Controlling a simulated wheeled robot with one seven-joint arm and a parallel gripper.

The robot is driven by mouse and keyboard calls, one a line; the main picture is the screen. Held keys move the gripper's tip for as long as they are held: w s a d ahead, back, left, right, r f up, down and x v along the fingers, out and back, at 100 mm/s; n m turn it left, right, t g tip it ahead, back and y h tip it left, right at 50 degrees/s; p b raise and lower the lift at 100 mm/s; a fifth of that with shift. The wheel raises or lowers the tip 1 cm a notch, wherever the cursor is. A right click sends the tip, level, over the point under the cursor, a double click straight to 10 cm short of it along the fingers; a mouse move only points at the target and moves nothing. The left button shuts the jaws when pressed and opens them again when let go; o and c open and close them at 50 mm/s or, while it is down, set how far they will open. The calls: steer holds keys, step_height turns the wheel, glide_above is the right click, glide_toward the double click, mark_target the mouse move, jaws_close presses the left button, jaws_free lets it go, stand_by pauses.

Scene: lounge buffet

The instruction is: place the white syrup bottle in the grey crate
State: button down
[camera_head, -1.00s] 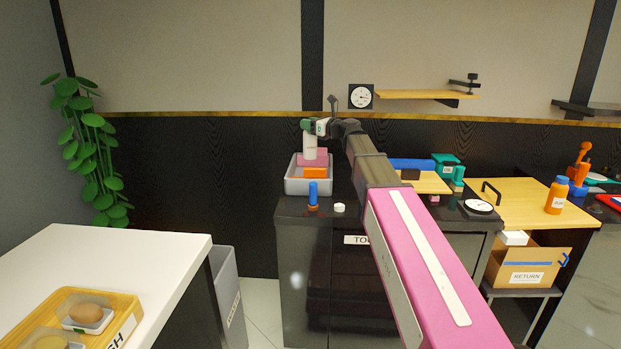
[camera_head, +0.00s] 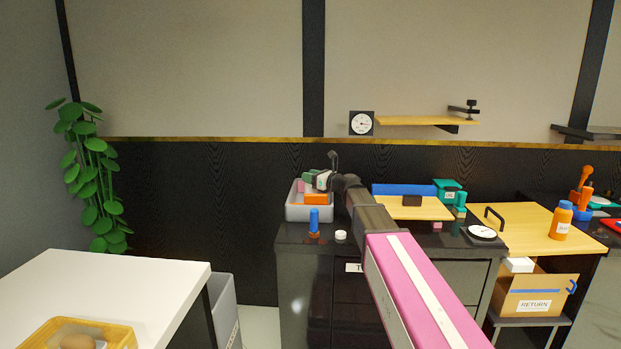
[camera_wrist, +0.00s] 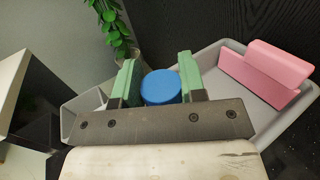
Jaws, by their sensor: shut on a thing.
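My gripper (camera_head: 309,180) is low over the grey crate (camera_head: 309,214) on the dark counter. In the wrist view its green fingers (camera_wrist: 158,64) are shut on a round blue cap (camera_wrist: 161,88), apparently the top of the white syrup bottle. The bottle's white body is hidden in both current views. The crate (camera_wrist: 222,84) also shows to the right of the fingers in the wrist view. I cannot tell whether the bottle touches the crate floor.
The crate holds a pink block (camera_wrist: 265,75) and an orange block (camera_head: 316,199). A blue-and-orange upright item (camera_head: 314,221) and a small white round piece (camera_head: 341,235) stand in front. A wooden board (camera_head: 425,210) lies to the right.

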steer(key=c, duration=0.7)
jaws_free()
steer(key=shift+s+d, duration=0.1)
steer(key=v, duration=1.1)
steer(key=shift+s+d, duration=0.2)
steer(key=shift+d, duration=0.1)
